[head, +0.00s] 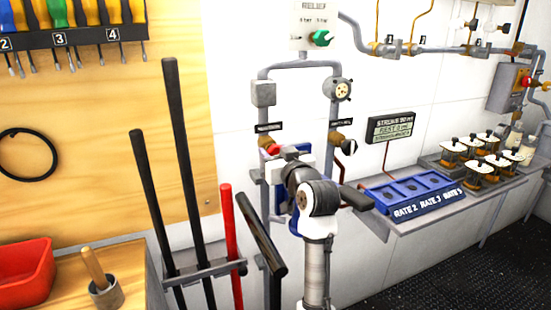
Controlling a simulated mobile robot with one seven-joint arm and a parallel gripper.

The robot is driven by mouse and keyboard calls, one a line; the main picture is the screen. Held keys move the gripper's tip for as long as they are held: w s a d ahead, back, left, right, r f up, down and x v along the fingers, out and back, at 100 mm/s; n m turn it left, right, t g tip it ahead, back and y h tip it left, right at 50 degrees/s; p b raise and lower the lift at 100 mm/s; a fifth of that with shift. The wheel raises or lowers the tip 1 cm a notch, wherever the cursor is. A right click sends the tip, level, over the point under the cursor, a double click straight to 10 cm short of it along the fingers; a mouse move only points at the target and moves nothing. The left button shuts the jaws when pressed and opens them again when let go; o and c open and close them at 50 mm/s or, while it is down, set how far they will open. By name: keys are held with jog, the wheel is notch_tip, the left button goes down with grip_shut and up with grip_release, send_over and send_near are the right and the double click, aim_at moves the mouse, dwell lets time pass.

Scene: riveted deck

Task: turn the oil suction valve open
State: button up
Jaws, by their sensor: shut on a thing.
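Two small valves sit under dark labels on the grey pipes; the labels are too small to read, so I cannot tell by name which is the oil suction valve. The left valve (266,142) has a brass body and a red handle (273,149). The right valve (338,139) has a brass body and a black-and-white knob (349,147). My gripper (281,153) is at the left valve, shut on its red handle. My own wrist hides most of the fingers and part of the handle, so its exact angle is unclear.
A blue three-bay tray (415,206) and several small jars (480,160) stand on the right bench. A relief panel (314,25) with a green knob is above. Black bars and a red bar (231,240) stand in a rack close at left.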

jog(key=n+b, duration=0.1)
jog(key=n, duration=0.1)
jog(key=n+b, duration=0.2)
jog(key=shift+f+n, duration=0.2)
jog(key=shift+n, duration=0.1)
jog(key=n+b, duration=0.3)
jog(key=shift+n, duration=0.3)
jog(key=n+b, duration=0.2)
jog(key=n, duration=0.1)
jog(key=shift+n, duration=0.3)
jog(key=shift+r+n+b, duration=0.1)
jog(key=shift+n+b, duration=1.1)
jog(key=shift+n, duration=0.7)
jog(key=o, duration=1)
jog(key=shift+r, duration=0.1)
jog(key=shift+r, duration=0.1)
